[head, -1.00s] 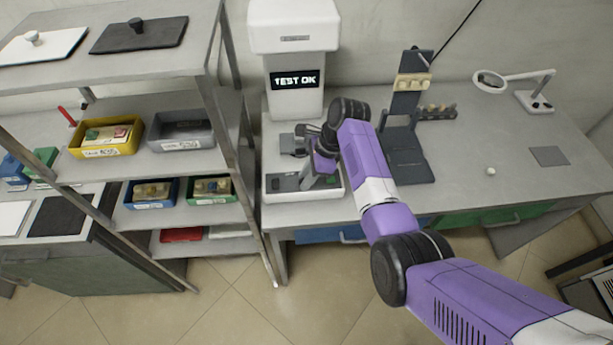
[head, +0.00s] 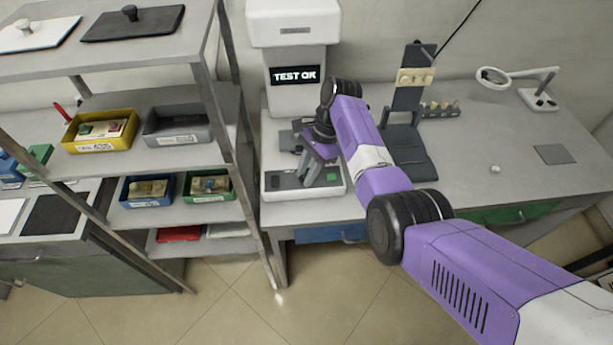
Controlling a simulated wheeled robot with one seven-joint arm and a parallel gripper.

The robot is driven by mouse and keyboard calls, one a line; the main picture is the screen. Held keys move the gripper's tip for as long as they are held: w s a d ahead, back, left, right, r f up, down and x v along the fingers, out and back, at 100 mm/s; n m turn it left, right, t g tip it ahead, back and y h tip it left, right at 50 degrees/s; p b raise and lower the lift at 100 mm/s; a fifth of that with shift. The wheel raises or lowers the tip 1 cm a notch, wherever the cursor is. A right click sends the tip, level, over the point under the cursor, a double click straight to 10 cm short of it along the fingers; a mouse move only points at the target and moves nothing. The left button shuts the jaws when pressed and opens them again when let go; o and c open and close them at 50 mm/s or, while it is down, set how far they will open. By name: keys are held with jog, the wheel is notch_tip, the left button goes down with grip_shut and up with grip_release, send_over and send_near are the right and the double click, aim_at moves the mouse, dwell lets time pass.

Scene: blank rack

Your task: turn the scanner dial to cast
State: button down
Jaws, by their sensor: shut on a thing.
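The scanner (head: 295,98) is a white machine on the bench with a lit screen (head: 294,75) reading "TEST OK". Its white base (head: 290,194) carries a dark front panel (head: 283,181) with a small green spot (head: 332,177) at the right. My gripper (head: 306,181) reaches down onto the middle of this panel, fingers close to it. It is shut on the scanner dial, which the fingers and hand hide. I cannot see the dial's pointer or its labels.
A shelf rack (head: 232,140) with yellow, grey, blue and green bins stands close on the left. A dark stand (head: 408,115) is right of the scanner, behind my arm. A magnifier lamp (head: 541,100) stands further right. The bench's right part is mostly clear.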

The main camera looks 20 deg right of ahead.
jog(key=n+b, duration=0.2)
jog(key=n+g+h+b, duration=0.1)
jog(key=n+b, duration=0.1)
jog(key=n+g+b, duration=0.1)
jog(key=n+b, duration=0.1)
jog(key=shift+w+a+f, duration=0.15)
jog(key=shift+w+f, duration=0.1)
jog(key=shift+w, duration=0.05)
jog(key=n+g+h+b, duration=0.1)
jog(key=n+b, duration=0.2)
jog(key=shift+n, duration=0.4)
jog(key=shift+w+a+r+n+h+b, duration=0.1)
jog(key=shift+n+h+b, duration=0.2)
jog(key=shift+n+b, duration=0.25)
jog(key=shift+a+r+n+h+b, duration=0.1)
jog(key=shift+n+h+b, duration=0.2)
jog(key=shift+n, duration=0.35)
jog(key=c, duration=1.2)
grip_release()
jog(key=shift+g, duration=0.3)
jog(key=shift+o, duration=0.2)
jog(key=shift+r, duration=0.1)
